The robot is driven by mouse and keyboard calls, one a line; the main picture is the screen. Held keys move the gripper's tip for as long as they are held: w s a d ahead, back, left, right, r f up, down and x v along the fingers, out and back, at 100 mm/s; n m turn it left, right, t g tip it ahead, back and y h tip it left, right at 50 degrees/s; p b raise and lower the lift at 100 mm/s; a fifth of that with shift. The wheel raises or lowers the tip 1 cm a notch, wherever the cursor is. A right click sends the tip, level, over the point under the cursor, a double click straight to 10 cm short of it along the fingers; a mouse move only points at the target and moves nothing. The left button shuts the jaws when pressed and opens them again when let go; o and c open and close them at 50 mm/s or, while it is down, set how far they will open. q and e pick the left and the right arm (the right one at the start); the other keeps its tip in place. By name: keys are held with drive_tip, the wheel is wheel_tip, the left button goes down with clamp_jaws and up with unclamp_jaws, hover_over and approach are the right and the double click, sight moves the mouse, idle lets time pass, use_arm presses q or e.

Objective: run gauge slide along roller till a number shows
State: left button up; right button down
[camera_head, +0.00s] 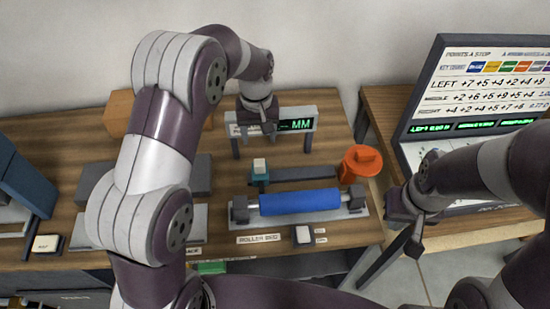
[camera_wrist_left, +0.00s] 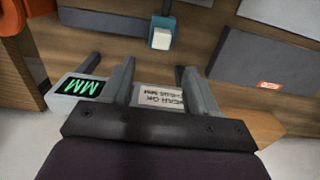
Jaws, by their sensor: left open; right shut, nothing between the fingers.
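The blue roller (camera_head: 300,201) lies across the roller bed (camera_head: 345,213) between dark end supports. Behind it is a dark rail (camera_head: 305,173), with the teal gauge slide (camera_head: 260,175) and its white top block near the rail's left end. The slide also shows at the top of the left wrist view (camera_wrist_left: 161,36). The gauge display (camera_head: 297,125) shows green "MM"; I can read no digit. My left gripper (camera_head: 268,122) is open and empty by the display's front, behind the slide and apart from it. My right gripper (camera_head: 409,230) is shut and empty, right of the bed.
An orange round object (camera_head: 361,161) stands by the rail's right end. A small light button block (camera_head: 303,235) sits in front of the bed. A screen panel (camera_head: 475,90) stands on the right table. Grey blocks (camera_head: 95,185) lie left, partly behind my left arm.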

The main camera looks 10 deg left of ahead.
sight(260, 162)
use_arm(q)
wheel_tip(260, 162, down, 11)
drive_tip(key=p, duration=0.2)
drive_tip(key=shift+a+p, duration=0.15)
drive_tip(key=shift+p, duration=0.2)
drive_tip(key=shift+a+f, duration=0.1)
drive_tip(key=shift+f, duration=0.4)
clamp_jaws()
